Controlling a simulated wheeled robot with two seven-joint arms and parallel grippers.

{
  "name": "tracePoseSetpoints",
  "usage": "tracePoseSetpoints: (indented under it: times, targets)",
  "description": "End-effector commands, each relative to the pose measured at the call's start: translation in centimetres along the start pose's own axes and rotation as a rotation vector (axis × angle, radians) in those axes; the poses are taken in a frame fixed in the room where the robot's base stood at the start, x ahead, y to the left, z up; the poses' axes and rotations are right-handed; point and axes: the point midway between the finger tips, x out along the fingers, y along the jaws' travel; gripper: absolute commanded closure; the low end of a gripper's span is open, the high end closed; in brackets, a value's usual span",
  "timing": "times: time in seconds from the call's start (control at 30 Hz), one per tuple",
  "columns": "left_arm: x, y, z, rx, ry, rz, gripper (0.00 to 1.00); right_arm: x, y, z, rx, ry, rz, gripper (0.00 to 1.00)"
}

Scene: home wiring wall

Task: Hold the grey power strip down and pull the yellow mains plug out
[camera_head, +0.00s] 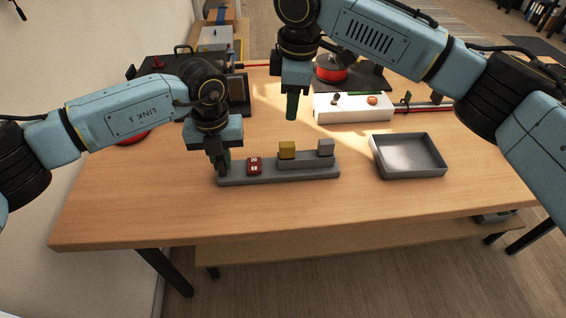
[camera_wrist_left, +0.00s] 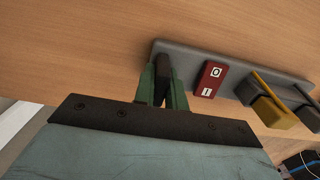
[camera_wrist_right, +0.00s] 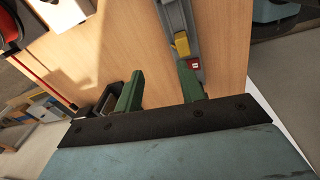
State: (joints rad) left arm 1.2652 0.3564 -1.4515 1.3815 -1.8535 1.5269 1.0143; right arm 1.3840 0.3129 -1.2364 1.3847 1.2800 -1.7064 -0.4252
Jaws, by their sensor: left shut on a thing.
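The grey power strip (camera_head: 236,179) lies on the wooden table, and it also shows in the left wrist view (camera_wrist_left: 226,82). The yellow mains plug (camera_head: 287,149) sits on the strip right of a red switch (camera_head: 254,165); it shows too in the left wrist view (camera_wrist_left: 274,112) and right wrist view (camera_wrist_right: 181,44). A grey plug (camera_head: 325,147) sits at the right end. My left gripper (camera_head: 220,166) is shut on a dark upright part at the strip's left end. My right gripper (camera_head: 292,106) is above the table behind the strip, its fingers apart and empty in the right wrist view (camera_wrist_right: 160,88).
An empty grey tray (camera_head: 408,160) stands right of the strip. A white box (camera_head: 352,108) with small items on it stands behind, near a red round object (camera_head: 331,70). The table's front strip (camera_head: 300,208) is clear.

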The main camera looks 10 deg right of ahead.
Motion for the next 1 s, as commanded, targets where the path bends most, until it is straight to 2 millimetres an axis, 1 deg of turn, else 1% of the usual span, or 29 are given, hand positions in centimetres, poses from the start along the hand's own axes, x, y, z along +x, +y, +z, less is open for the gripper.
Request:
tracePoseSetpoints:
  times: [0.03, 0.1, 0.23, 0.37, 0.8, 1.0]
  targets:
    - [-0.1, 0.0, 0.0, 0.000, -0.001, -0.001, 1.00, 0.2, -0.9, -0.3, -0.045, -0.019, -0.026, 0.61]
    - [-0.1, 0.0, 0.0, 0.000, -0.001, -0.001, 1.00, 0.5, -2.0, -0.6, -0.094, -0.039, -0.060, 0.61]
    - [-0.1, 0.0, 0.0, 0.000, -0.001, -0.001, 1.00, 0.9, -3.1, -0.7, -0.139, -0.059, -0.095, 0.61]
    - [-0.1, 0.0, 0.0, 0.000, -0.001, -0.001, 1.00, 1.8, -3.3, -0.6, -0.145, -0.061, -0.101, 0.61]
    - [-0.1, 0.0, 0.0, 0.000, -0.001, -0.001, 1.00, 7.8, -3.9, -0.2, -0.143, -0.059, -0.102, 0.61]
    - [-0.1, 0.0, 0.0, 0.000, -0.001, -0.001, 1.00, 9.3, -4.0, -0.1, -0.141, -0.058, -0.100, 0.61]
